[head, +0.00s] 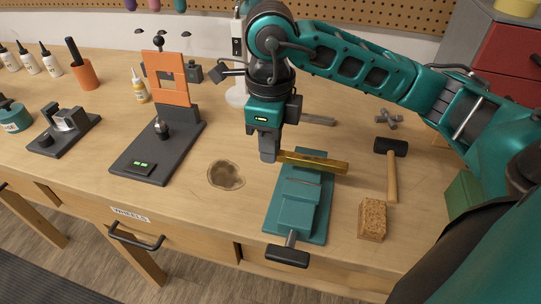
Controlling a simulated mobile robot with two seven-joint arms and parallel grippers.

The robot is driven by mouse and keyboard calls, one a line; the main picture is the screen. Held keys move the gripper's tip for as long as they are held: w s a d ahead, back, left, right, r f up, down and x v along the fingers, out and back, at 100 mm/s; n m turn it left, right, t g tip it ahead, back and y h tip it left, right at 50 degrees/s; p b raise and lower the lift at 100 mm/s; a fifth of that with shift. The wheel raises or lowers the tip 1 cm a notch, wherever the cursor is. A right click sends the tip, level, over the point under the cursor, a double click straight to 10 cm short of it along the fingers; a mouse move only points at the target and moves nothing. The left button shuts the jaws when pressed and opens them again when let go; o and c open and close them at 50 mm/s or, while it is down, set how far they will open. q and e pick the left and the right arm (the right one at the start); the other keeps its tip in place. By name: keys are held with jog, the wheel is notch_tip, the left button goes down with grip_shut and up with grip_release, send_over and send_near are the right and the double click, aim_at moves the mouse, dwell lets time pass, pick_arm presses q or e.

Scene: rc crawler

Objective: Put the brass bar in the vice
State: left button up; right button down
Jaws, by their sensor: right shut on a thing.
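The brass bar (318,163) is a long golden bar, held roughly level and pointing right. My right gripper (270,153) is shut on its left end. The teal vice (293,210) stands on the workbench with its screw handle (287,256) towards the front edge. The bar passes across the far end of the vice in the picture and seems to be above it; I cannot tell whether they touch. The bar hides part of the vice's far end. My left gripper is not in view.
A hammer (391,178) and a cork-like block (372,219) lie right of the vice. An orange and dark grey stand (158,150) is on the left. Bare bench (228,210) with a brown stain lies left of the vice. A grey bar (318,119) lies behind.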

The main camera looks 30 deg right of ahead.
notch_tip(320, 180, down, 3)
jog(key=shift+r, duration=0.1)
jog(key=shift+f, duration=0.25)
jog(key=c, duration=1.5)
grip_release()
jog(key=shift+f, duration=0.1)
jog(key=shift+c, duration=0.2)
jog(key=o, duration=0.5)
jog(key=shift+c, duration=0.2)
